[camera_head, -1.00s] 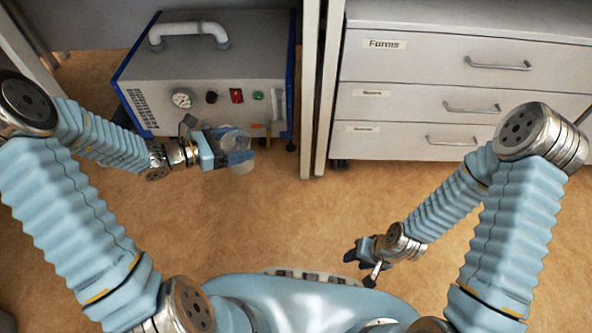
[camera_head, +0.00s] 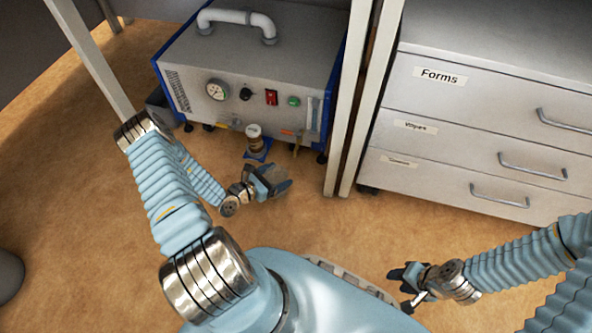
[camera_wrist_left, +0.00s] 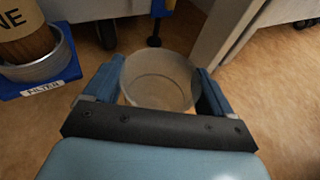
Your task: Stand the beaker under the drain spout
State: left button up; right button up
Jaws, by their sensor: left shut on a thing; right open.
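My left gripper (camera_head: 276,181) is shut on the clear beaker (camera_wrist_left: 160,78). In the left wrist view the beaker sits between the two blue fingers, its round open rim facing the camera. In the head view the gripper mostly hides it. The gripper is in front of the grey machine (camera_head: 235,80), low and apart from it. The drain spout cannot be made out clearly; a small yellowish part (camera_head: 298,143) shows at the machine's lower right front. My right gripper (camera_head: 406,286) is open and empty at the lower right, far from the machine.
A brown cylinder in a metal cup (camera_wrist_left: 45,72) stands on a blue base labelled "FILTER" (camera_wrist_left: 45,90), just left of the beaker. A white post (camera_head: 350,100) and a drawer cabinet (camera_head: 450,130) stand to the right.

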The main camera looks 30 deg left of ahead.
pick_arm(q)
jog(key=shift+f+b+x, duration=0.2)
jog(key=shift+b+x, duration=0.35)
jog(key=shift+x, duration=1.65)
jog(key=shift+f+b+x, duration=0.2)
jog(key=shift+b+x, duration=0.35)
jog(key=shift+x, duration=1.7)
jog(key=shift+s+a, duration=0.1)
jog(key=shift+s, duration=0.05)
jog(key=shift+f, duration=0.15)
jog(key=o, duration=0.8)
jog(key=shift+o, duration=0.2)
jog(key=shift+s+a+r, duration=0.1)
jog(key=shift+s+r, duration=0.2)
jog(key=p+v, duration=0.2)
jog(key=v, duration=0.8)
jog(key=shift+s+a+r, duration=0.15)
jog(key=shift+s+a, duration=0.05)
jog(key=shift+s, duration=0.45)
